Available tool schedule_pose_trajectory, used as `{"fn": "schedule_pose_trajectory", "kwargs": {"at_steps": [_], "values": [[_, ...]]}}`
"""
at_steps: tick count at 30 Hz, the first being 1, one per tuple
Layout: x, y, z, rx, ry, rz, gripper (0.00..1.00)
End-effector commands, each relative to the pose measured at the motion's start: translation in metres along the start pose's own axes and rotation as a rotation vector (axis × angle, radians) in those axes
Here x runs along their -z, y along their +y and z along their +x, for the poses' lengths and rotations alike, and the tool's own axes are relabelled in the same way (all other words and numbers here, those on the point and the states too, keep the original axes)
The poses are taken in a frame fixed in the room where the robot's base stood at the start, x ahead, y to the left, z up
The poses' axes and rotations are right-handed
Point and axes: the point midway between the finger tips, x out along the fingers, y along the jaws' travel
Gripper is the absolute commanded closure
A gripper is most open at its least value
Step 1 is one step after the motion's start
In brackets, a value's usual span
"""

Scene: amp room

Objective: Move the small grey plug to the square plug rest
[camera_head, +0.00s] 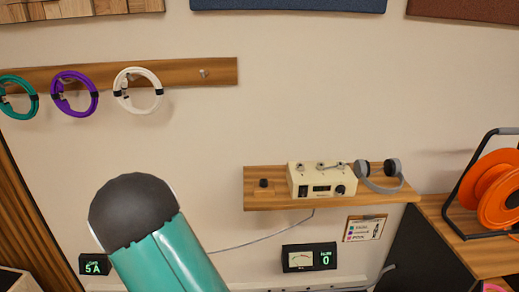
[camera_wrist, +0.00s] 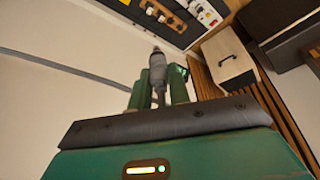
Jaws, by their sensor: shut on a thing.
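In the wrist view my gripper (camera_wrist: 159,92) is shut on the small grey plug (camera_wrist: 157,70), which sits upright in the picture between the green fingers with its thin tip pointing away. In the head view, a teal arm link of mine with a dark rounded cap fills the lower left, and the gripper and plug are not visible. A small square wooden block (camera_head: 263,191) with a dark piece on top sits at the left end of the wall shelf; it may be the square plug rest, but I cannot tell for sure. The plug is apart from the shelf.
The shelf (camera_head: 275,203) also holds a cream device (camera_head: 322,180) and headphones (camera_head: 380,172). A grey cable (camera_head: 260,238) hangs below it, above a meter (camera_head: 309,257). Coiled cables (camera_head: 138,91) hang at upper left. An orange reel (camera_head: 497,190) stands right.

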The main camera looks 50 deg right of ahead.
Motion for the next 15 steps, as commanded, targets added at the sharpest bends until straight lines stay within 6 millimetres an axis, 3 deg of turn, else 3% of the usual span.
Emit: {"fn": "schedule_pose_trajectory", "kwargs": {"at_steps": [6,15], "values": [[0.031,0.07,-0.039,-0.002,0.006,0.004,1.0],[0.05,0.16,-0.1,-0.001,0.006,0.002,1.0]]}}
